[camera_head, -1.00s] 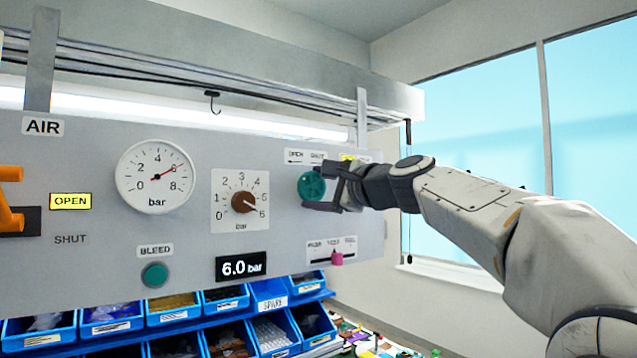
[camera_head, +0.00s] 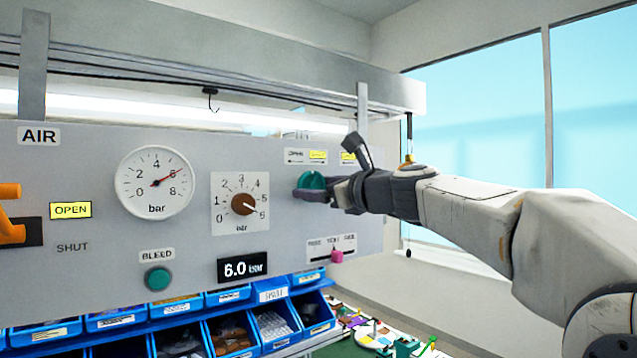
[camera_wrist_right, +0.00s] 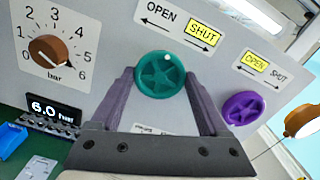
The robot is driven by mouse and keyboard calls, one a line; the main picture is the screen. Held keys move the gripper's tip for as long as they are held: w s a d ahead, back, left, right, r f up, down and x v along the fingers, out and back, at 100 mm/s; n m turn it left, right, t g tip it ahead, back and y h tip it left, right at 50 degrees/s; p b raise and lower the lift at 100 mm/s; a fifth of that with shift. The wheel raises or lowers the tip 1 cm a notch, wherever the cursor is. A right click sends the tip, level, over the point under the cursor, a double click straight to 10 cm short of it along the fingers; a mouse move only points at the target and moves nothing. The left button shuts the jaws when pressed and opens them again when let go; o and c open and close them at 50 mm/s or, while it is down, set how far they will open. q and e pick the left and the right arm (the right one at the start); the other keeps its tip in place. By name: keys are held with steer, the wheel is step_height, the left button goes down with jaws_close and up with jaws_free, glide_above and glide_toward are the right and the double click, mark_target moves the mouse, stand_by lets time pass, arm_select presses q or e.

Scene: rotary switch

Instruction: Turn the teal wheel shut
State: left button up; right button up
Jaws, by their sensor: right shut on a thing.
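The teal wheel (camera_head: 312,180) is mounted on the grey panel, right of the round brown knob. In the right wrist view it shows whole as a teal disc with a star-shaped face (camera_wrist_right: 160,75). My right gripper (camera_head: 318,187) is shut on its rim, one finger on each side. In the head view the gripper hides part of the wheel. The label above it (camera_wrist_right: 180,24) reads OPEN and SHUT with arrows, and SHUT is lit yellow. My left gripper is not in view.
A purple wheel (camera_wrist_right: 244,108) sits close to the right, its OPEN label lit. The brown knob (camera_head: 244,204) and a pressure gauge (camera_head: 155,182) are left. A pink slider (camera_head: 337,256) is below. An orange lever (camera_head: 10,212) is at far left; blue bins (camera_head: 271,292) stand beneath.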

steer(key=shift+m, duration=0.7)
steer(key=shift+f, duration=0.1)
steer(key=o, duration=1.2)
steer(key=shift+o, duration=0.2)
steer(key=b+v, duration=0.4)
steer(key=v, duration=0.6)
steer(key=shift+s+d, duration=0.15)
steer(key=shift+d, duration=0.05)
